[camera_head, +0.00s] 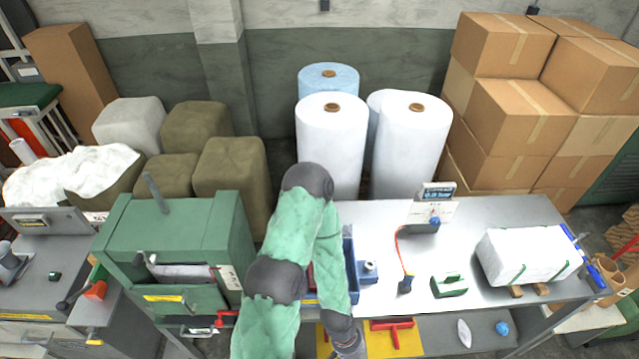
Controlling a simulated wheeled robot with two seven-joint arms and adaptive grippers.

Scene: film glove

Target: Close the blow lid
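A green box-shaped machine (178,235) stands left of centre. It has an upright grey lever on top and a dark front opening with pale material inside. A green front panel (185,300) with a yellow label sits below the opening; I cannot tell for sure which part is the blow lid. My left arm, green with grey joints, rises from the bottom and folds down again right of the machine. Its grey end (350,346) is cut by the bottom edge, so the finger state is hidden. My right gripper is out of view.
A metal table (470,225) at right carries a white wrapped block (528,254), a small green block (449,286) and a blue-and-white device (436,192). White film rolls (331,140) and stacked cartons (520,115) stand behind. A grey bench (40,285) is at far left.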

